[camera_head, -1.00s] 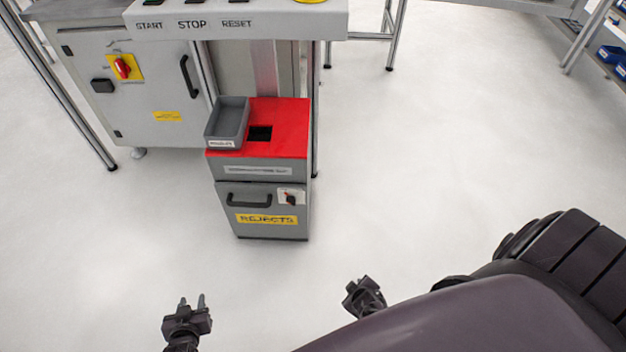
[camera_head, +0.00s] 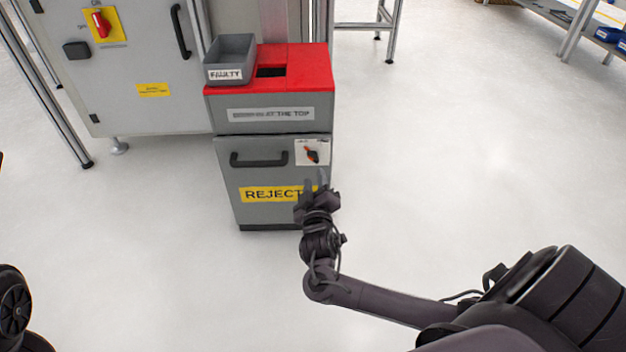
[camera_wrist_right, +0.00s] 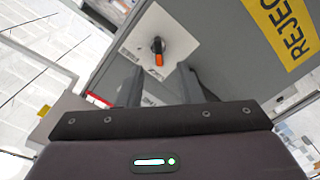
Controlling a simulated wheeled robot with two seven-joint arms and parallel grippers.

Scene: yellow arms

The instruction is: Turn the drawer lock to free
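The drawer lock (camera_head: 312,155) is a black knob with an orange pointer on a white plate, at the upper right of the grey drawer front (camera_head: 262,170). In the right wrist view the knob (camera_wrist_right: 158,52) stands ahead of the fingers, its orange end towards the gripper. My right gripper (camera_head: 316,182) is just below the lock in the head view, in front of the yellow REJECTS label. In the wrist view its two fingers (camera_wrist_right: 160,85) are apart with nothing between them, short of the knob. My left gripper is out of view.
The drawer has a black handle (camera_head: 260,158) left of the lock. A grey FAULTY bin (camera_head: 230,62) sits on the red top (camera_head: 305,68). A grey cabinet (camera_head: 130,70) with a red switch stands at the left.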

